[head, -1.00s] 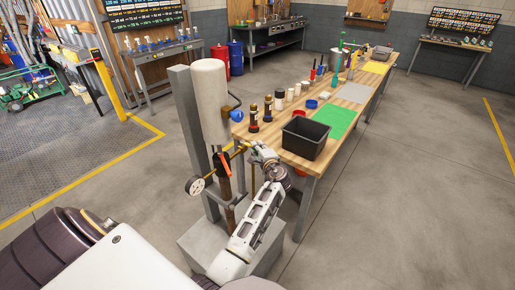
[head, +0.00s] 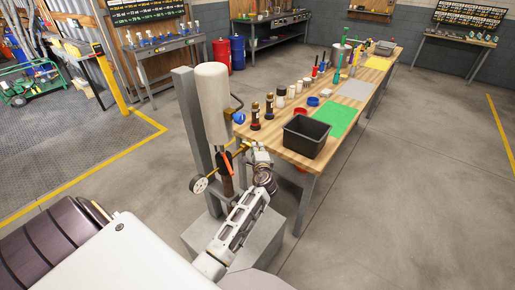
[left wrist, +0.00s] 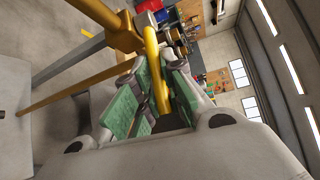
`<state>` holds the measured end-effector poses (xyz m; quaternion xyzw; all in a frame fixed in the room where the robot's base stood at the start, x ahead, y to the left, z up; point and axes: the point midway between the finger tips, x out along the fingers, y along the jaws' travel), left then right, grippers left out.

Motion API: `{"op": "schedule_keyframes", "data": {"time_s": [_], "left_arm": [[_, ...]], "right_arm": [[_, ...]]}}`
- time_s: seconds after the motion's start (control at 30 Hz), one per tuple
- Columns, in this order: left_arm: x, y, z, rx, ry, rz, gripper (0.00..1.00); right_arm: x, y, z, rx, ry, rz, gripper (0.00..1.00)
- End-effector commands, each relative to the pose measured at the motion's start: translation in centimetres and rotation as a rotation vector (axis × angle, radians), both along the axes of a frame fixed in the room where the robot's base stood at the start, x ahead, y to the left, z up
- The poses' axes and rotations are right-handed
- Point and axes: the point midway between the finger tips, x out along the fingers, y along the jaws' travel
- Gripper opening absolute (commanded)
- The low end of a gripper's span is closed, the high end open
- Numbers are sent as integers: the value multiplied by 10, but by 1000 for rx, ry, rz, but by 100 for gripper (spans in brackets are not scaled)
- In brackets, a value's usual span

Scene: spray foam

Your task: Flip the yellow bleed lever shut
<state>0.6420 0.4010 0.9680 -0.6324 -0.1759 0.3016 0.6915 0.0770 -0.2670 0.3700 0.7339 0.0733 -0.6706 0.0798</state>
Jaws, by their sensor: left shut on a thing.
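The yellow bleed lever (left wrist: 155,70) stands between the green finger pads of my left gripper (left wrist: 158,98) in the left wrist view, and the gripper is shut on it. In the head view my left gripper (head: 259,155) is at the right end of the brass pipe (head: 237,152), beside the tall cylinder stand. The fingers and wrist hide most of the lever there. My right gripper is out of view.
The stand carries a white cylinder (head: 213,103), a round gauge (head: 199,184), an orange handle (head: 228,163) and a blue knob (head: 238,118). A workbench with a black bin (head: 308,137) stands close on the right. Open floor lies further right.

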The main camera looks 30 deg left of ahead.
Motion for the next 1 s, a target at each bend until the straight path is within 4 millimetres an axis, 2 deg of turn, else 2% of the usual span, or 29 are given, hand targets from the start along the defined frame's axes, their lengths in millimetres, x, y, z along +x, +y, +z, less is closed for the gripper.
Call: {"op": "schedule_keyframes", "data": {"time_s": [0.1,0.13,0.3,0.73,1.0], "left_arm": [[0,-1,-2,-1,2,-1,0],[0,-1,-2,-1,2,-1,14],[0,-1,-2,-1,2,-1,34],[-2,-2,0,0,0,-1,34],[-16,-14,2,-1,1,-1,34]], "right_arm": [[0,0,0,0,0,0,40],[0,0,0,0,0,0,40],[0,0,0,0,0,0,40],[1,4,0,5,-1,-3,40],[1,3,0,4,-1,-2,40]]}}
